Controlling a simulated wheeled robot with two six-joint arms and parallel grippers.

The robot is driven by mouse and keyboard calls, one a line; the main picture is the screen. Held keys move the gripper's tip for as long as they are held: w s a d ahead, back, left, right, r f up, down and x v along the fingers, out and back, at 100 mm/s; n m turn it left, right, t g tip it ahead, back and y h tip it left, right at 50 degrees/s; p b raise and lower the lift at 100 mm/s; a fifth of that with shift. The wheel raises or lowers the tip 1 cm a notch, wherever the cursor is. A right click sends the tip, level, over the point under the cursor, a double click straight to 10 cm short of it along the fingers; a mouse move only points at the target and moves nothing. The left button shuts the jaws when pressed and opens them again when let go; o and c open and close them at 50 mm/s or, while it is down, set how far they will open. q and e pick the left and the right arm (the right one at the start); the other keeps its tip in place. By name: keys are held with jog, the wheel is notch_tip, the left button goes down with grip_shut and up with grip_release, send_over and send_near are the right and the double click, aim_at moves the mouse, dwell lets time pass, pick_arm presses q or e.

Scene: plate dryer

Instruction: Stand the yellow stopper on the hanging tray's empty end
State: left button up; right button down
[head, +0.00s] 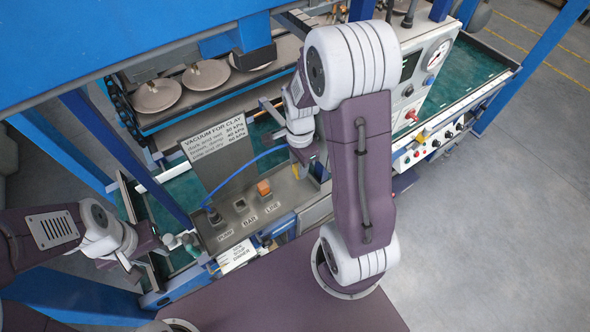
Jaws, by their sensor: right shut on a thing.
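A dark tray (150,126) carrying pale round plates hangs at the upper left. I cannot make out a bare end on it; my right arm and the frame cover part of that side.
The grey panel (225,238) has labelled fittings and a blue hose (245,161). A sign (214,138) stands behind it. Blue frame posts (65,155) flank the bench. Open floor lies further right.

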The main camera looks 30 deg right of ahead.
aim_at(293, 171)
jog(key=shift+w+a+f, duration=0.3)
jog(key=shift+w, duration=0.35)
jog(key=f, duration=0.2)
jog(key=f+p, duration=0.1)
jog(key=f, duration=0.1)
jog(key=shift+s+a, duration=0.1)
jog(key=shift+a, duration=0.15)
jog(key=shift+w+d+f, duration=0.15)
jog(key=shift+w, duration=0.1)
jog(key=shift+s+a+f, duration=0.2)
jog(key=shift+a, duration=0.05)
jog(key=c, duration=1.2)
grip_release()
jog(key=shift+r, duration=0.1)
pick_arm(q)
jog(key=shift+s+a+r, duration=0.2)
jog(key=shift+a+r, duration=0.15)
jog(key=shift+r, duration=0.25)
pick_arm(e)
jog(key=shift+o, duration=0.2)
jog(key=shift+w+d, duration=0.1)
